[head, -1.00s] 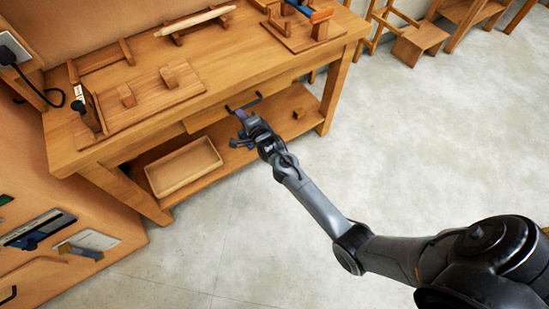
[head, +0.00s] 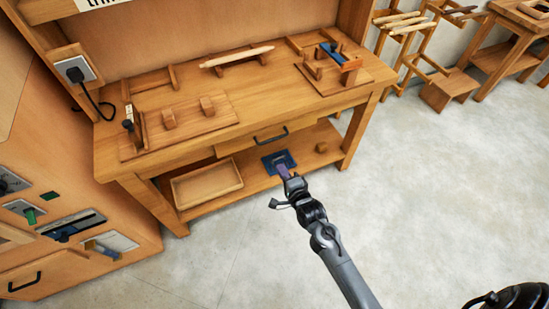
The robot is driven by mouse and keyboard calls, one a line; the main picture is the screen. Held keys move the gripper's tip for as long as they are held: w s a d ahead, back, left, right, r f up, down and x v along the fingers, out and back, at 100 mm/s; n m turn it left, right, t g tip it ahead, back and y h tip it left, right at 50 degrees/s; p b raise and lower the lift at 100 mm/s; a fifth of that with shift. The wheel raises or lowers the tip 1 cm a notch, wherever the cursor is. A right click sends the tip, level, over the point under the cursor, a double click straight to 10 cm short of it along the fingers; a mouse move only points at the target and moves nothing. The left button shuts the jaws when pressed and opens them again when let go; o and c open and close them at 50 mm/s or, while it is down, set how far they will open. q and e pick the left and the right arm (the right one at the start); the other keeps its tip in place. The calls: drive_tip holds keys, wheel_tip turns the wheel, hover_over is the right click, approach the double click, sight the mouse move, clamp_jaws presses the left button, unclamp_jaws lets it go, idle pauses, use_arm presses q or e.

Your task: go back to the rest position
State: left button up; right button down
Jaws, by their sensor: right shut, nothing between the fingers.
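My right arm reaches up from the bottom right in the head view. Its gripper (head: 284,173) is shut and empty, in front of the workbench's lower shelf. A flat blue item (head: 271,161) shows on the shelf just behind the fingertips, partly hidden by them. I cannot tell whether they touch it. My left gripper is out of view.
The wooden workbench (head: 222,145) carries clamps and boards on top and has a drawer with a dark handle (head: 270,136). A wooden tray (head: 206,185) and a small block (head: 321,147) are on its lower shelf.

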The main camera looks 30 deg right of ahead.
drive_tip(key=s+a+r+n+g+y+p, duration=0.1)
drive_tip(key=s+a+r+n+g+p, duration=0.2)
drive_tip(key=s+n, duration=0.5)
drive_tip(key=s+a+r+n+g, duration=0.25)
drive_tip(key=s+n+g, duration=0.3)
drive_tip(key=s, duration=0.55)
drive_tip(key=s+a+r+n+g+y+p, duration=0.1)
drive_tip(key=s+a+r+n+g+p, duration=0.2)
drive_tip(key=s+n, duration=0.55)
wheel_tip(320, 180, up, 38)
drive_tip(key=d+p, duration=0.1)
drive_tip(key=p, duration=3.5)
drive_tip(key=shift+s+d+m+p, duration=0.2)
drive_tip(key=shift+s+m+p, duration=0.1)
drive_tip(key=shift+s+p, duration=0.1)
drive_tip(key=shift+g, duration=0.25)
